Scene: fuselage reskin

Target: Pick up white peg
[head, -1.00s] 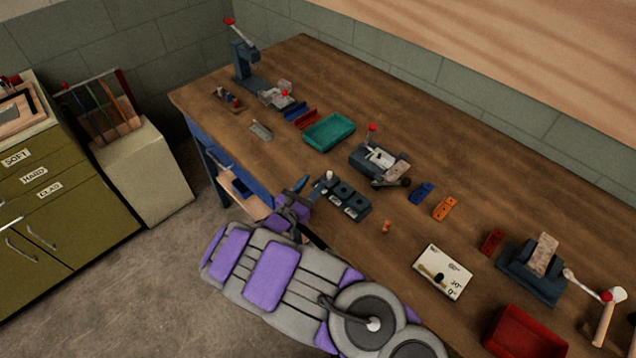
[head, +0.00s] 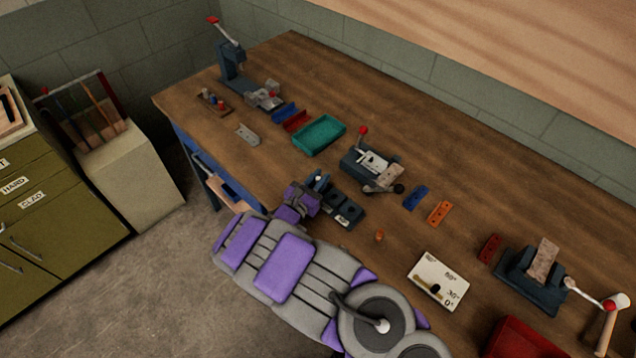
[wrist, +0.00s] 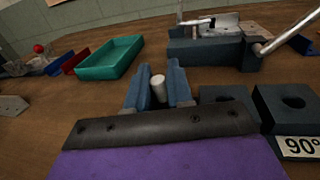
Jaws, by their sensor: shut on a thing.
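The white peg (wrist: 158,86) stands upright between the two blue fingers of my gripper (wrist: 158,88) in the wrist view. The gripper is shut on it. In the head view my gripper (head: 319,180) is at the left end of the dark block row (head: 349,212), with the peg's pale top just showing between the fingers. The peg's lower end is hidden, so I cannot tell whether it still sits in a block. In the wrist view, dark blocks with holes (wrist: 288,103) stand to the right of the fingers, one labelled 90°.
A teal tray (head: 320,134) lies beyond my gripper. A lever fixture (head: 371,167) stands to its right. Blue (head: 416,197) and orange (head: 438,213) drilled plates and a white angle board (head: 438,280) lie farther right. An orange peg (head: 379,236) stands near the front edge.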

